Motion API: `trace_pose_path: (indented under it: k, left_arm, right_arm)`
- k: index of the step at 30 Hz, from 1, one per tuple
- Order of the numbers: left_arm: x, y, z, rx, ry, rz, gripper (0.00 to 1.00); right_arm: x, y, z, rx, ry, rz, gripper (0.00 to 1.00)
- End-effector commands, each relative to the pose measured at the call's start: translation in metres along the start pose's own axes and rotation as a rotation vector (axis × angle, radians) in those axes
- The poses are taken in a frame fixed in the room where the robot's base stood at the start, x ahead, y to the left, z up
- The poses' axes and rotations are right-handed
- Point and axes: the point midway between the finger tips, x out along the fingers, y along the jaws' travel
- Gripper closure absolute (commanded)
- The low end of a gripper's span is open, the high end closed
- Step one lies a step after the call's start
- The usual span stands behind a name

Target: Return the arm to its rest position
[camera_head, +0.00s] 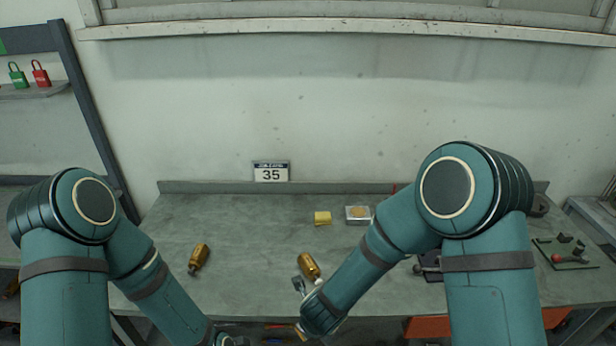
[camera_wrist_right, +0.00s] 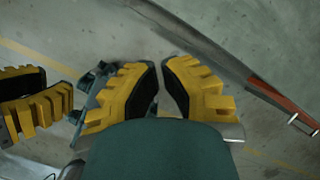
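My right arm (camera_head: 378,250) reaches down and left over the front of the bench. Its gripper (camera_wrist_right: 160,85) shows in the right wrist view, with yellow ribbed fingers and dark pads. The pads are apart, with nothing seen between them but floor. My left arm (camera_head: 150,275) is bent down to the bottom edge of the head view, where its gripper is cut off. Another yellow-fingered gripper, seemingly my left (camera_wrist_right: 35,105), shows partly at the left edge of the wrist view; its opening is unclear.
The grey bench (camera_head: 240,225) holds two brass cylindrical parts (camera_head: 199,258) (camera_head: 309,265), a yellow block (camera_head: 322,218), a small box (camera_head: 358,214) and a "35" sign (camera_head: 271,172). Padlocks (camera_head: 40,73) stand on a left shelf. An orange-red edge (camera_wrist_right: 280,95) lies right in the wrist view.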

Motion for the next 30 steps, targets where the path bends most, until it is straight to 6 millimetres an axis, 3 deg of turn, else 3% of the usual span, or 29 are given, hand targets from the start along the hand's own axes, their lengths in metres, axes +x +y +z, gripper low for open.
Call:
trace_pose_path:
  k: [10, 15, 21, 24, 30]
  left_arm:
    - [0.0, 0.0, -0.001, -0.004, 0.0, -0.001, 0.71]
    - [0.0, 0.0, -0.001, -0.005, 0.0, -0.001, 0.71]
    - [0.0, 0.0, -0.001, -0.006, 0.0, -0.001, 0.71]
    - [0.0, 0.0, -0.001, -0.006, 0.0, -0.001, 0.71]
    - [0.048, -0.017, 0.008, -0.003, -0.008, -0.006, 0.71]
  right_arm:
    - [0.014, -0.023, -0.065, -1.003, -0.065, 0.084, 1.0]
    - [0.015, -0.024, -0.098, -1.514, -0.148, 0.121, 1.0]
    - [0.011, -0.018, -0.13, -1.992, -0.27, 0.135, 1.0]
    - [0.009, -0.014, -0.144, -2.201, -0.338, 0.127, 1.0]
    - [0.056, -0.003, -0.159, -2.219, -0.34, 0.133, 1.0]
